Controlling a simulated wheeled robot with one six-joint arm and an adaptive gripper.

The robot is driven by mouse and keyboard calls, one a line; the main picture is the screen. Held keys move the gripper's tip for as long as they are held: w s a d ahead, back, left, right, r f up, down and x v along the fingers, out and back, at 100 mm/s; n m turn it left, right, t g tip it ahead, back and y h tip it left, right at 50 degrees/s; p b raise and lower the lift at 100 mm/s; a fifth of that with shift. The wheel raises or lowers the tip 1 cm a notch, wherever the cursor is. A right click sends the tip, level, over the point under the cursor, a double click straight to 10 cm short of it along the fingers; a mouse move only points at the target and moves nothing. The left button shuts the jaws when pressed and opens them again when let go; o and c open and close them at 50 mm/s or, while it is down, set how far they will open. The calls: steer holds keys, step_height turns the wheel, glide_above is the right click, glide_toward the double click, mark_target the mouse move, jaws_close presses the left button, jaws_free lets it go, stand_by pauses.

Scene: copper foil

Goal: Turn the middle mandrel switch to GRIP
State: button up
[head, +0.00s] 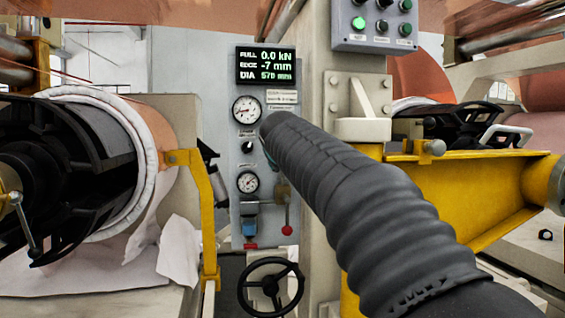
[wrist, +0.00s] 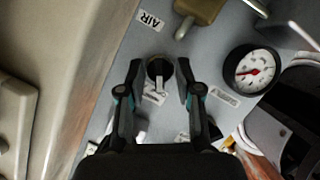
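A black round switch (wrist: 160,68) with a pale pointer bar sits on the grey panel in the wrist view. Its pointer aims down the picture, towards a small white label (wrist: 153,96) too small to read. My gripper (wrist: 159,64) is open, one finger on each side of the switch, with a visible gap at both sides. In the head view a small black knob (head: 248,146) sits between two gauges on the panel. It looks like the same switch, but I cannot be sure.
A pressure gauge (wrist: 251,71) and a brass-coloured fitting (wrist: 203,10) are near the fingers. The panel also carries a display (head: 265,65) and a red-knobbed lever (head: 287,229). A black handwheel (head: 271,287) stands below. A yellow bracket (head: 205,205) is at left.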

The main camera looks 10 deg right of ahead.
steer(key=shift+s, duration=0.1)
steer(key=v, duration=1.1)
steer(key=shift+s+r, duration=0.15)
steer(key=shift+s, duration=0.25)
steer(key=s+f+g+y, duration=0.15)
steer(key=s+f, duration=0.25)
steer(key=f, duration=0.6)
steer(key=s+f+g, duration=0.3)
steer(key=f, duration=0.7)
steer(key=s+d+f+m+g+p, duration=0.1)
steer(key=s+f+m+g, duration=0.1)
steer(key=s+f, duration=0.6)
steer(key=s+d+f+m+g+y+p, duration=0.1)
steer(key=s+f+m, duration=0.1)
steer(key=s+f, duration=0.7)
steer(key=s, duration=0.5)
steer(key=shift+s+d+g, duration=0.2)
steer(key=shift+s+g, duration=0.15)
